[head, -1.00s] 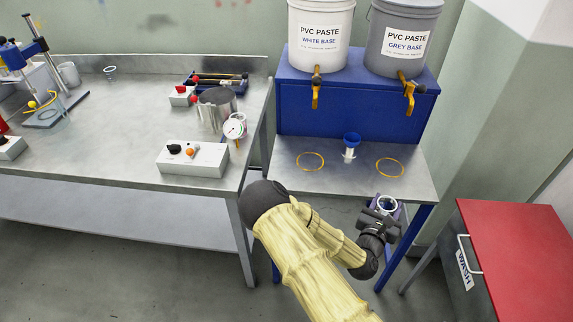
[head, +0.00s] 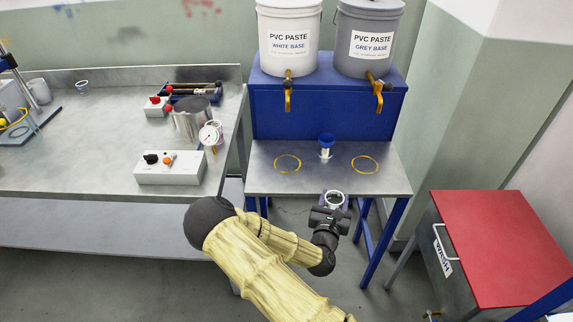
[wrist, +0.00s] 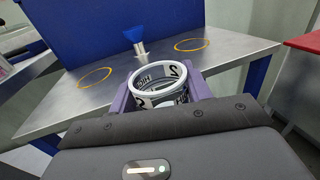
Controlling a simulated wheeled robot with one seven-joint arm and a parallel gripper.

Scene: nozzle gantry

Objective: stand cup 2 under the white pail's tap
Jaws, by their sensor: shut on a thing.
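Cup 2 (wrist: 160,88) is a clear cup with a white rim and dark print showing a "2"; it also shows in the head view (head: 335,198). My gripper (head: 335,205) is shut on it, with a purple finger on each side, and holds it upright just off the front edge of the small steel table. The white pail (head: 288,40) stands on the blue box, its yellow tap (head: 288,92) hanging over the front. Below this tap is a yellow ring (head: 287,164) on the table (head: 265,184); it also shows at left in the wrist view (wrist: 95,77). The ring is empty.
The grey pail (head: 368,38) has its own tap (head: 378,95) and an empty yellow ring (head: 365,165). A blue funnel on a light stand (head: 326,145) stands between the rings. A red-topped wash cabinet (head: 490,240) is at right, a workbench (head: 95,145) at left.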

